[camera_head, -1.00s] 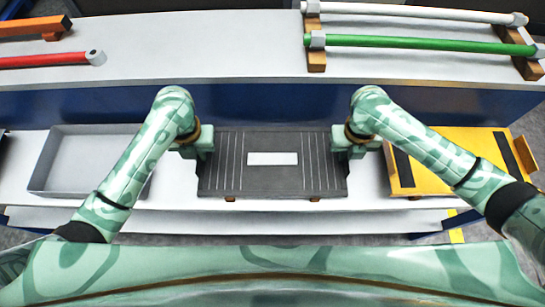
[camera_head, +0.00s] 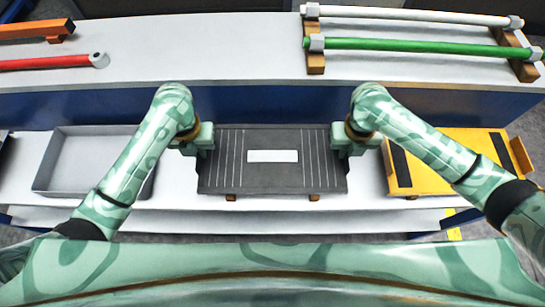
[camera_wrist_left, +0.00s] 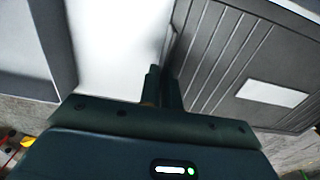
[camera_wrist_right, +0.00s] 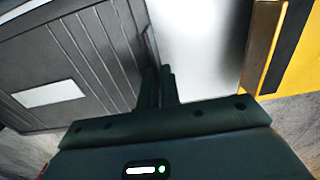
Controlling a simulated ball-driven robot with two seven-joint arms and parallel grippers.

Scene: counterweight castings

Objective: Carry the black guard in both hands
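The black guard (camera_head: 222,172) is a wide dark ribbed panel with a white label, level in the middle of the head view between my two hands. It also shows in the left wrist view (camera_wrist_left: 222,60) and the right wrist view (camera_wrist_right: 75,55). My left gripper (camera_head: 207,141) is at its left edge; the fingers (camera_wrist_left: 163,88) look closed on that edge. My right gripper (camera_head: 337,141) is at its right edge, with fingers (camera_wrist_right: 158,88) likewise closed on it. Two small brown blocks (camera_head: 230,198) show under its near edge; I cannot tell whether it touches them.
A grey empty tray (camera_head: 45,165) is on the white lower bench at left. A yellow plate (camera_head: 440,178) with black strips is at right. Behind, a raised white shelf (camera_head: 200,50) holds a red bar (camera_head: 45,63), a green bar (camera_head: 420,45) and a white bar (camera_head: 410,14).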

